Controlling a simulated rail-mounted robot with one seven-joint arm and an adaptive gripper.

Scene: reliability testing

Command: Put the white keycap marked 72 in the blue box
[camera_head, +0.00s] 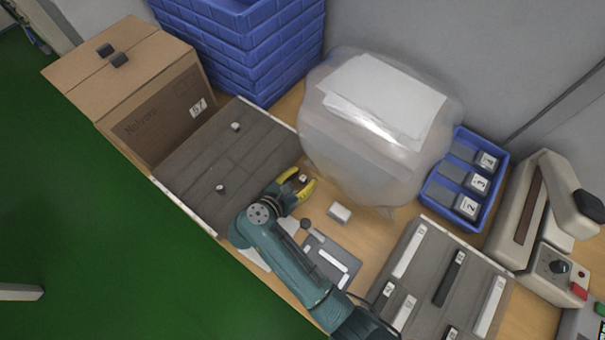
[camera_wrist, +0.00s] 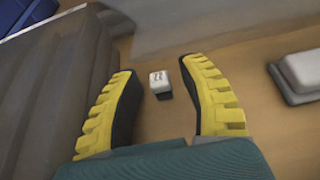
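A small white keycap (camera_wrist: 159,80) with a dark base sits on the wooden tabletop in the wrist view; its mark looks like 72 but is blurred. In the head view the keycap (camera_head: 303,178) shows between the yellow fingertips. My gripper (camera_head: 304,176) is open. In the wrist view its fingers (camera_wrist: 158,70) stand on either side of the keycap with gaps on both sides, not touching it. A blue box (camera_head: 432,193) at the right holds grey blocks marked 4, 3 and 2.
Stacked blue crates (camera_head: 245,52) stand at the back, beside a cardboard box (camera_head: 150,105). A grey board (camera_head: 195,165) carries two small keycaps. A large wrapped bundle (camera_head: 360,150) stands behind my gripper, left of the blue box. A grey-white block (camera_head: 339,213) lies nearby.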

